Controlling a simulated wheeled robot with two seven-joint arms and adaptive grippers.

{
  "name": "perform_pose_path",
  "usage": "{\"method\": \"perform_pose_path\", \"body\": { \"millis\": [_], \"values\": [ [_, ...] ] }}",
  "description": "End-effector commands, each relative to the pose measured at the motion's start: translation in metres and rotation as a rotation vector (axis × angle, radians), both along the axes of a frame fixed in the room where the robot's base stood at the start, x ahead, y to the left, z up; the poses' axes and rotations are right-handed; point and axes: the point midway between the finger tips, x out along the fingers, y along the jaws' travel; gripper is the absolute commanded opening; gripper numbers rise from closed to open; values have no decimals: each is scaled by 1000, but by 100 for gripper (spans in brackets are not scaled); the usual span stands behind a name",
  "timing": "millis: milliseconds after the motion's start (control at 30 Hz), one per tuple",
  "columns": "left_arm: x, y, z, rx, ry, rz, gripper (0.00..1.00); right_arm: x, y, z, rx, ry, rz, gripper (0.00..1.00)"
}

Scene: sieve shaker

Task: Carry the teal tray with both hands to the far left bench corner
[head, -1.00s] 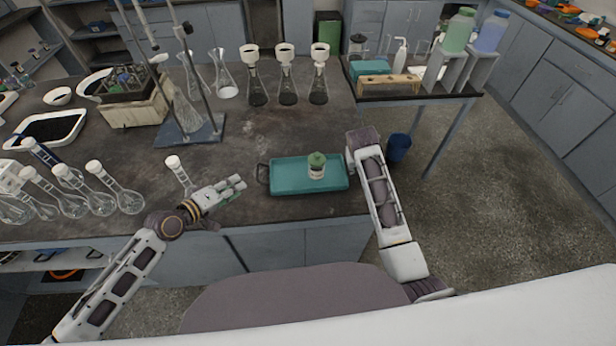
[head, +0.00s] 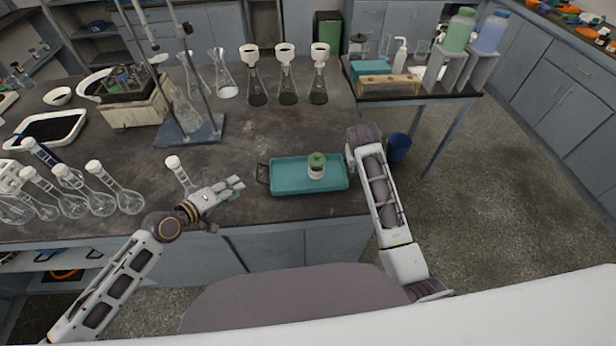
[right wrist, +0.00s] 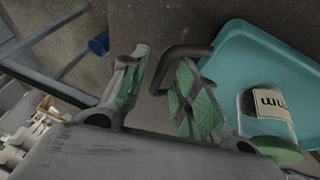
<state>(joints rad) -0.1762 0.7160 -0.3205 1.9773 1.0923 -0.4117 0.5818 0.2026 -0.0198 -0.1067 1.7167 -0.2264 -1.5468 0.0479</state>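The teal tray (head: 290,183) lies on the dark bench near its front edge. A jar with a green lid (head: 317,166) stands on it; the jar also shows in the right wrist view (right wrist: 268,108). The tray's left handle (head: 262,173) is free. My left gripper (head: 236,186) is open and empty, left of that handle and apart from it. In the right wrist view my right gripper (right wrist: 160,65) is open, its green-padded fingers on either side of the tray's dark right handle (right wrist: 182,51). In the head view my right arm hides that handle and gripper.
Stoppered flasks (head: 128,200) stand on the bench's left, one (head: 178,168) close to my left gripper. A retort stand (head: 190,131) and funnel-topped flasks (head: 287,92) stand farther back. The bench between the tray and these flasks is clear. A blue bin (head: 398,147) stands on the floor at right.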

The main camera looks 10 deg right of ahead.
Motion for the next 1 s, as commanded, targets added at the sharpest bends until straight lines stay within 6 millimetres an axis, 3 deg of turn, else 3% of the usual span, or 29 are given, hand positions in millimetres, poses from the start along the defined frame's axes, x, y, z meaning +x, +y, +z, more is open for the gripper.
{"method": "perform_pose_path", "body": {
  "millis": [600, 1000],
  "values": [
    [0, 0, 0, 0, 0, 0, 32, -30, 15, 74, 0, -2, 0, 31],
    [0, 0, 0, 0, 0, 0, 32, -37, 18, 89, 0, 0, 0, 31]
  ]
}}
